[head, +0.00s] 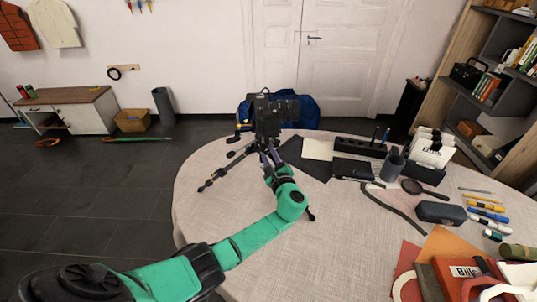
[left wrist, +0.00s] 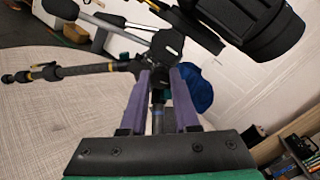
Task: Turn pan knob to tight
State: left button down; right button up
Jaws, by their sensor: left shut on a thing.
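A black camera (head: 268,113) sits on a dark tripod (head: 215,181) that stands on the table. In the left wrist view the camera's lens (left wrist: 268,32) is at the upper right and a tripod leg (left wrist: 75,71) reaches left. My left gripper (head: 268,150), on the green arm, is just below the camera at the tripod's upper part. In the left wrist view its purple fingers (left wrist: 159,92) are shut on the small dark pan knob (left wrist: 159,82) below the tripod head (left wrist: 166,45). The fingers hide most of the knob, so its turn cannot be read. My right gripper is not in view.
The round, cloth-covered table (head: 340,245) is clear in front of the tripod. A dark mat (head: 304,166), pen cup (head: 393,166), magnifier (head: 425,190), cable, case and markers lie to the right.

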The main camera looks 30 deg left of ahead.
pick_arm(q)
jog(key=m+p, duration=0.1)
jog(key=m, duration=0.2)
jog(key=shift+m, duration=0.3)
jog(key=shift+m+p, duration=0.55)
jog(key=shift+m, duration=0.95)
jog(key=shift+f, duration=0.1)
jog(key=c, duration=0.6)
grip_release()
jog(key=shift+c, duration=0.2)
jog(key=b+v, duration=0.1)
jog(key=v, duration=1.3)
jog(key=shift+s+d, duration=0.2)
jog(key=shift+d, duration=0.1)
